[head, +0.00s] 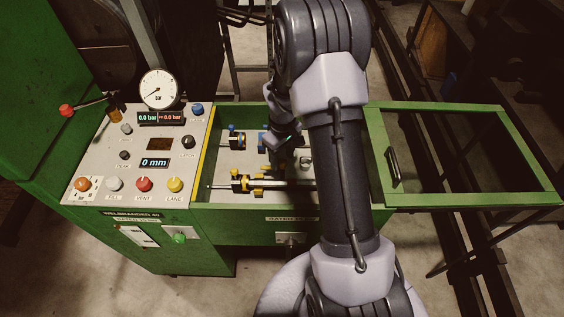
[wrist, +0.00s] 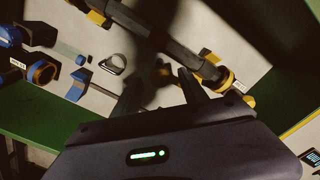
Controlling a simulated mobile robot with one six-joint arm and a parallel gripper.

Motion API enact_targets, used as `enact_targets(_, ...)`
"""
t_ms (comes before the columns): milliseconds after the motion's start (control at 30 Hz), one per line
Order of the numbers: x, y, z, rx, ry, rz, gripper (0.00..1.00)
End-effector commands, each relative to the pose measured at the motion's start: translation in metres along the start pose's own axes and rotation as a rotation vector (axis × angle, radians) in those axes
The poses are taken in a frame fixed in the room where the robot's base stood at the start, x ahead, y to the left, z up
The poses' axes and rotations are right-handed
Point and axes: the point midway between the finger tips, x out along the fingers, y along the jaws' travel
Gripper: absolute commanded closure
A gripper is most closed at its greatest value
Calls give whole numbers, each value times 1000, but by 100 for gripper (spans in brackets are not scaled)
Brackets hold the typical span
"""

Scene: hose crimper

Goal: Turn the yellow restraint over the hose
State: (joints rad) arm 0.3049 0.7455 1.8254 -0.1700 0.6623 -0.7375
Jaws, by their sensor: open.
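A dark hose (wrist: 165,42) runs diagonally across the pale work bed in the wrist view. It also lies across the bed in the head view (head: 290,184), partly behind my arm. Yellow fittings sit along it, one at its upper left (wrist: 98,15) and others at its lower right (wrist: 225,80). In the head view yellow parts surround its left end (head: 241,183). I cannot tell for sure which yellow part is the restraint. My gripper (wrist: 160,88) is open above the bed beside the hose, with a dim yellow-brown part (wrist: 163,72) beyond the fingertips. I see no contact.
Blue-fitted parts (wrist: 38,72) lie left in the wrist view, near a metal ring fitting (wrist: 113,64). A control panel (head: 140,150) with gauge and knobs stands left of the bed. A green framed cover (head: 465,155) with a handle is open at right. Green walls edge the bed.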

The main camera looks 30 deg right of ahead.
Motion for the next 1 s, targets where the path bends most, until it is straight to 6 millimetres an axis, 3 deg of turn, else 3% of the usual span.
enact_targets(100, 11, 0, 0, 0, 0, 0, 50)
enact_targets(400, 12, 0, 0, 0, 0, 0, 50)
enact_targets(667, 12, 0, 0, 0, 0, 0, 100)
enact_targets(1000, 12, 0, 0, 0, 0, 0, 100)
